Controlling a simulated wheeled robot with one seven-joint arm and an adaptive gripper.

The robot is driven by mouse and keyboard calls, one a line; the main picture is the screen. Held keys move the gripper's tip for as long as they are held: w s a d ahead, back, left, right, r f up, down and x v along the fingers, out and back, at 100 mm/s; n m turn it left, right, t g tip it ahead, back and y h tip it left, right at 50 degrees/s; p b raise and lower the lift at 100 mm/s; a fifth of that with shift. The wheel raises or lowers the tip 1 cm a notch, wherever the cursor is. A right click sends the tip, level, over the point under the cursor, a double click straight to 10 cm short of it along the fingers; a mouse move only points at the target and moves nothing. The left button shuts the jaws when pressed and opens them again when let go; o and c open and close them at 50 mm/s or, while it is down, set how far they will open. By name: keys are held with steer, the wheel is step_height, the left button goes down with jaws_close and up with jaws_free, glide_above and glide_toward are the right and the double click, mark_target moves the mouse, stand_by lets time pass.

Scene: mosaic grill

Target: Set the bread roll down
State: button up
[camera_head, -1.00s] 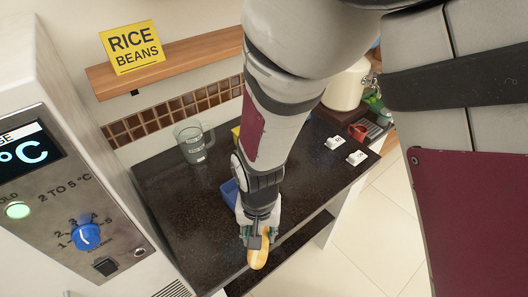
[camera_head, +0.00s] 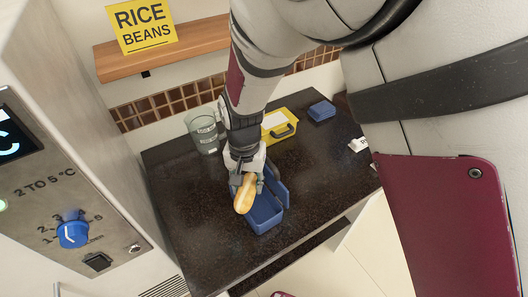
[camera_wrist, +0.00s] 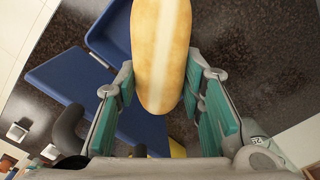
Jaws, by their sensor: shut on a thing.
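The bread roll (camera_head: 244,194) is golden and oblong, with a pale stripe along its top in the wrist view (camera_wrist: 160,50). My gripper (camera_head: 246,178) is shut on it and holds it above the dark counter, at the left side of an open blue box (camera_head: 264,216). In the wrist view the teal finger pads (camera_wrist: 165,100) stand on both sides of the roll's near end. The blue box and its lid (camera_wrist: 75,85) show below and to the left of the roll there. How high the roll is above the counter I cannot tell.
A clear measuring jug (camera_head: 203,132) stands at the counter's back left. A yellow case (camera_head: 280,126) and blue folded item (camera_head: 321,110) lie behind the box. A steel appliance with a blue knob (camera_head: 72,230) rises at left. The dark counter (camera_head: 185,195) is bare left of the roll.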

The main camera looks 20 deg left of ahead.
mark_target(246, 187)
steer(key=shift+w+a, duration=0.3)
steer(key=f+b, duration=0.2)
steer(key=f, duration=0.1)
steer(key=shift+w+a+b, duration=0.2)
steer(key=shift+w+b, duration=0.15)
steer(key=shift+f, duration=0.35)
steer(key=shift+s+r, duration=0.1)
steer(key=shift+s, duration=0.05)
steer(key=shift+f, duration=0.2)
steer(key=shift+f, duration=0.35)
steer(key=o, duration=1.1)
steer(key=shift+o, duration=0.2)
